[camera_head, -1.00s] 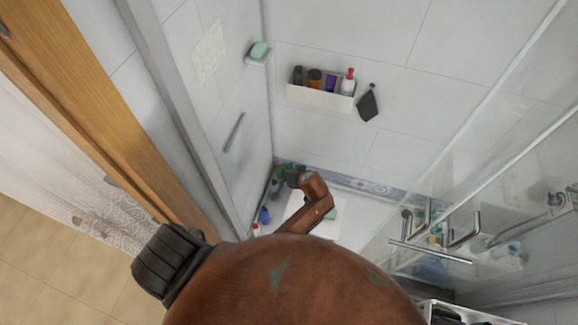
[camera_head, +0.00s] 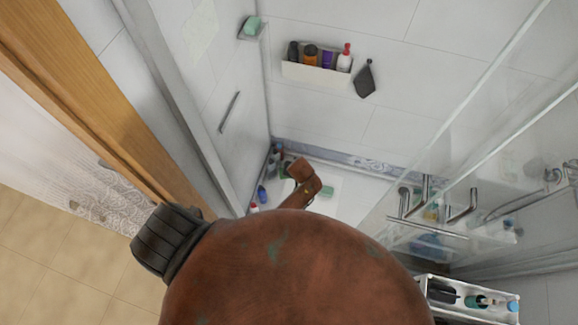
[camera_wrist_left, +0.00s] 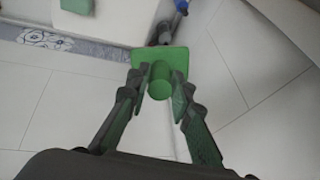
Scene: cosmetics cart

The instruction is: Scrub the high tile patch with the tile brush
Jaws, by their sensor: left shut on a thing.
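The tile brush (camera_wrist_left: 160,80) is green, with a flat rectangular head and a round handle. My left gripper (camera_wrist_left: 161,92) is shut on it, with one finger on each side of the handle. In the head view my brown arm hides most of the left gripper and the brush. The high tile patch (camera_head: 202,34) is a faint, pale cream area on the left shower wall, near the top of the picture. The gripper is well below and apart from it. My right gripper is not in view.
A small corner shelf (camera_head: 249,35) holds a green soap. A metal bar (camera_head: 230,112) is on the left wall. Glass panels (camera_head: 470,130) with handles stand right.

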